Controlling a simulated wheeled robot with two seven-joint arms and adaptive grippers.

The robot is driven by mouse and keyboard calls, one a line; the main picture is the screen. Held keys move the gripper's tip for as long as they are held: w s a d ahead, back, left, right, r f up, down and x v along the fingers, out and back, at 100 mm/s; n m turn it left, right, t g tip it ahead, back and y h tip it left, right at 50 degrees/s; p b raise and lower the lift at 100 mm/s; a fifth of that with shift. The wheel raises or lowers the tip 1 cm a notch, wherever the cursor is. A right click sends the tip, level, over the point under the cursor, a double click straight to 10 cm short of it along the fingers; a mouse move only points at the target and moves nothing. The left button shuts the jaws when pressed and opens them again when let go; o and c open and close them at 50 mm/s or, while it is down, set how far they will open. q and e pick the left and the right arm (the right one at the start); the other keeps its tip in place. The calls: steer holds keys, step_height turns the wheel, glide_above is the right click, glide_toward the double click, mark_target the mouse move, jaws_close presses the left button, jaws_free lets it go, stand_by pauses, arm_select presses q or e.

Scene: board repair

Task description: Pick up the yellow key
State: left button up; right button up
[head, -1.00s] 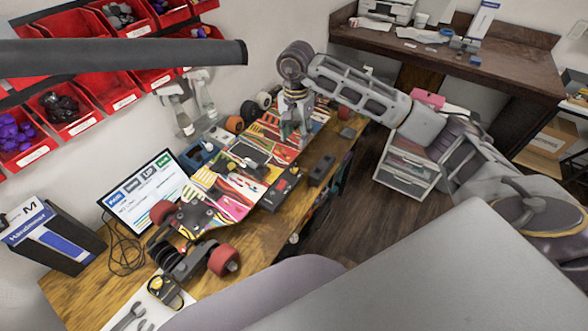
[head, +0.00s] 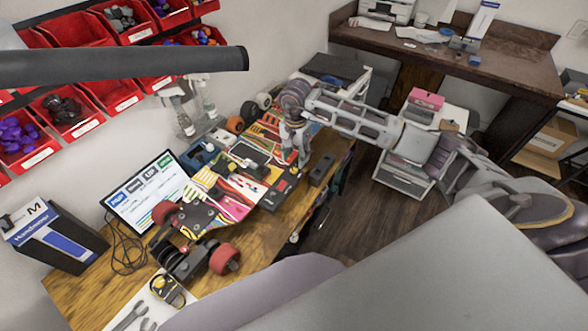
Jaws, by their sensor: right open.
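I cannot make out a yellow key for certain. A small yellow-and-black item (head: 168,290) lies at the near left end of the wooden bench (head: 80,290), but I cannot tell exactly what it is. My right gripper (head: 301,160) points down over the far part of the colourful board (head: 235,207) on the bench. It is open, close to the board's right edge, and I see nothing held in it. What lies directly under its fingers is too small to tell. My left gripper is not in view.
A dark bar crosses the upper left. Red bins (head: 70,110) hang on the wall, with spray bottles (head: 182,112) below. A screen (head: 145,195) stands left of the board. A black box with a red button (head: 282,187) and a dark block (head: 322,170) lie near the gripper.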

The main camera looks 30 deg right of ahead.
mark_target(294, 164)
steer(key=shift+f, duration=0.1)
steer(key=shift+a+f+p, duration=0.15)
steer(key=shift+f+p, duration=0.25)
steer(key=shift+f, duration=0.45)
steer(key=shift+a+f+p, duration=0.1)
steer(key=shift+f+p, duration=0.25)
steer(key=shift+f, duration=1.3)
jaws_close()
